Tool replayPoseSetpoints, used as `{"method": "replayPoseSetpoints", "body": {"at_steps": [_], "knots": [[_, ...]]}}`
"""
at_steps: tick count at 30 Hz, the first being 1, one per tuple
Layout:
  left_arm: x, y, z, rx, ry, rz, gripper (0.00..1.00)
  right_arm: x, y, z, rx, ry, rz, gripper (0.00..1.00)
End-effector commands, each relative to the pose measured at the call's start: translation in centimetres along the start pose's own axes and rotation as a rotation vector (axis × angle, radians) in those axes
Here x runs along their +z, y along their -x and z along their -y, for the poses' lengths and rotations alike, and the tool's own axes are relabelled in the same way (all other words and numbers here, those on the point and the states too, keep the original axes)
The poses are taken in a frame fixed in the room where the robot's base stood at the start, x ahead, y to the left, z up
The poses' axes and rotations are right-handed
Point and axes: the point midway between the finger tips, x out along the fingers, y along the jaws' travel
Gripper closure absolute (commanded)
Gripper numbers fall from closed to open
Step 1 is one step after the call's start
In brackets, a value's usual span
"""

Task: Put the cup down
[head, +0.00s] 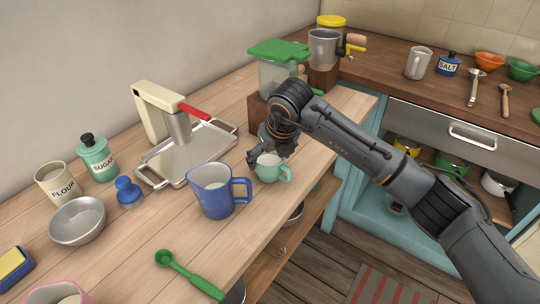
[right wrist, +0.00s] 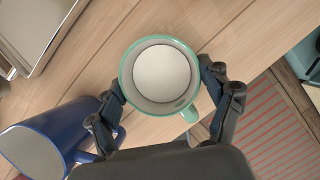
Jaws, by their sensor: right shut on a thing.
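The cup is a small mint-green cup (head: 268,168) with a pale inside, upright at the front edge of the wooden counter in the head view. In the right wrist view the cup (right wrist: 160,76) sits between my fingers, its handle at the lower right. My right gripper (head: 268,154) is shut on the cup from behind; it also shows in the right wrist view (right wrist: 163,90). I cannot tell whether the cup's base touches the counter. My left gripper is not in view.
A larger blue mug (head: 212,190) stands close to the left of the cup. A metal tray (head: 188,165) with a cream, red-handled press (head: 160,115) lies behind. A green spatula or spoon (head: 180,268) lies at the front. The counter edge is close on the right.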

Motion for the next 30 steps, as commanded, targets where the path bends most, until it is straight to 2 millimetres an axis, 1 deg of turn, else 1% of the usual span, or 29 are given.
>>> {"method": "replayPoseSetpoints", "body": {"at_steps": [2,3,6,16,21,22,26,29,30], "knots": [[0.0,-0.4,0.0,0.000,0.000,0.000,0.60,-0.1,-0.3,0.0,0.000,0.000,0.002,0.66],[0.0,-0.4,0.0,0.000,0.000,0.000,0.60,-0.1,-0.3,0.0,0.000,0.000,0.000,0.19],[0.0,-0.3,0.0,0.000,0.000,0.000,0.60,-0.1,-0.2,0.0,0.000,0.000,0.000,0.00],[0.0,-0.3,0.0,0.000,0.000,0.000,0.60,-0.1,-0.2,0.0,0.000,0.000,0.000,0.00],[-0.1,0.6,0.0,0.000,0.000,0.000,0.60,-0.1,-0.1,0.0,0.001,-0.001,-0.001,0.00],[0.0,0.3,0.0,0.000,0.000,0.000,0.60,0.0,0.1,0.0,0.000,0.000,0.002,0.00],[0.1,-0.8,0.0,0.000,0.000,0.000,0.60,0.0,2.4,0.1,-0.002,0.002,0.007,0.00],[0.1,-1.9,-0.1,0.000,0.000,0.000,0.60,0.4,4.7,0.7,-0.004,0.000,0.008,0.00],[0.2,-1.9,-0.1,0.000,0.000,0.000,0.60,0.5,5.9,0.6,-0.003,0.001,0.007,0.00]]}}
